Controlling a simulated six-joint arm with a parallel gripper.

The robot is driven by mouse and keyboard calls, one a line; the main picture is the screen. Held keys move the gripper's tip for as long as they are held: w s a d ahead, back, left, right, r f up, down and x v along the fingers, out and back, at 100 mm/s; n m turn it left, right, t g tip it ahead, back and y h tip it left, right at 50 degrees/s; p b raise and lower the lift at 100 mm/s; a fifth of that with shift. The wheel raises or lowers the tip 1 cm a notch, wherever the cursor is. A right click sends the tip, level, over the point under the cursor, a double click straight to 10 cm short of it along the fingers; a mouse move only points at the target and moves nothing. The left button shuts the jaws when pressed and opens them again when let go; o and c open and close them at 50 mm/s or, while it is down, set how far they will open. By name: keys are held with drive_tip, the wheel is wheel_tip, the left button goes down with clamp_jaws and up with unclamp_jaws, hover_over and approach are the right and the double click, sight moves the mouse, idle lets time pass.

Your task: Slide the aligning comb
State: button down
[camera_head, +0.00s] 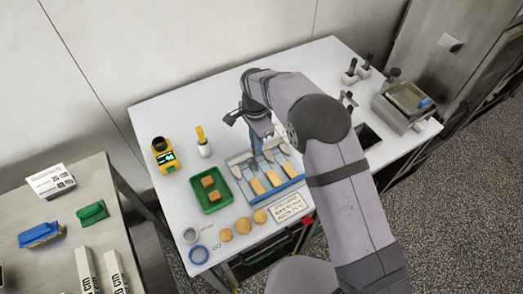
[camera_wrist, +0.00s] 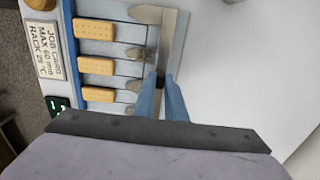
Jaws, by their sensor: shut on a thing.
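The aligning comb (camera_wrist: 137,53), a grey bar with pointed tines, lies across the blue-edged rack; its tines also show in the head view (camera_head: 236,172). In the wrist view the tines point toward the biscuits, in the gaps beside their ends. Three oblong biscuits (camera_wrist: 95,29) (camera_wrist: 96,66) (camera_wrist: 98,95) lie in separate lanes of the rack (camera_head: 275,194). My gripper (camera_wrist: 160,80) has its blue fingers shut on a small dark grip at the comb. In the head view my gripper (camera_head: 256,148) is at the rack's far side, partly hidden by my arm.
A green tray (camera_head: 206,208) with brown pieces stands left of the rack. Round biscuits (camera_head: 243,225), a tape roll (camera_head: 199,254) and a job card (camera_head: 291,208) lie in front. A yellow device (camera_head: 164,155) stands at the left.

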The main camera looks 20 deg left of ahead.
drive_tip(key=shift+w+a+r, duration=0.15)
drive_tip(key=shift+w+a, duration=0.15)
drive_tip(key=c, duration=1.8)
unclamp_jaws()
drive_tip(key=shift+w+a, duration=0.1)
wheel_tip(320, 180, up, 7)
drive_tip(key=b, duration=0.2)
drive_tip(key=shift+b, duration=0.35)
drive_tip(key=shift+r, duration=0.1)
